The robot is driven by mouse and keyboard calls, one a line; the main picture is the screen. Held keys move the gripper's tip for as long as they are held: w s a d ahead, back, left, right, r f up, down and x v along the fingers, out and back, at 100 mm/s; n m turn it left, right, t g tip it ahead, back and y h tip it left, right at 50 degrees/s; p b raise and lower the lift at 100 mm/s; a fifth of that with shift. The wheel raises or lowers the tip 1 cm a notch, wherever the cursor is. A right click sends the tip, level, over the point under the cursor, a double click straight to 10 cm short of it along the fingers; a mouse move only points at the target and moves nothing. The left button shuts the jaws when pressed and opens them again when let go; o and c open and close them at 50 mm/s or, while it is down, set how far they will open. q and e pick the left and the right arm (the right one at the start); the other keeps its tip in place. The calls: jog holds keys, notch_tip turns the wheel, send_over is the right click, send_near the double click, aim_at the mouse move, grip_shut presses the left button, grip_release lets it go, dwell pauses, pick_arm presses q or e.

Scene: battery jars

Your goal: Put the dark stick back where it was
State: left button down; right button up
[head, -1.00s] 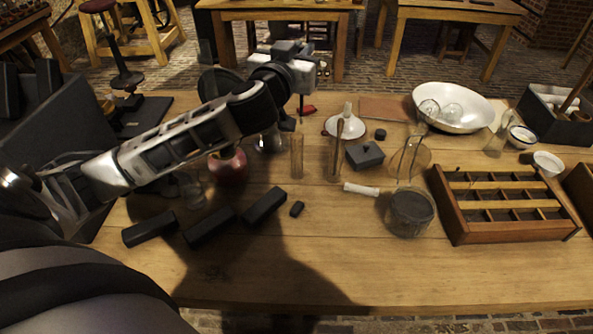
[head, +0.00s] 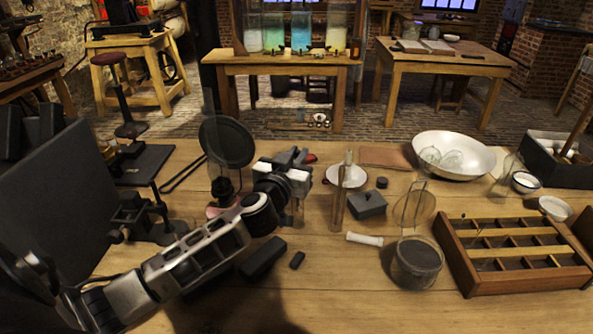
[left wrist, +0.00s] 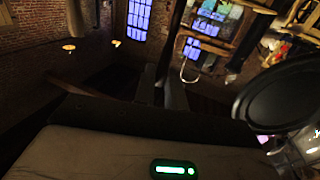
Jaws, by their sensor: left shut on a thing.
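My left gripper (head: 303,168) is shut, low over the middle of the table, beside a tall glass tube (head: 338,208). The dark stick is in its jaws, but the stick barely shows and I cannot tell where its lower end is. A clear glass cylinder is mostly hidden behind the gripper. My right gripper is not in view.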

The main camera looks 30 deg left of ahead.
pick_arm(q)
jog(key=shift+f+b, duration=0.4)
jog(key=shift+f, duration=1)
jog(key=shift+f, duration=0.15)
jog(key=c, duration=1.5)
grip_release()
jog(key=shift+o, duration=0.2)
jog(key=v, duration=1.2)
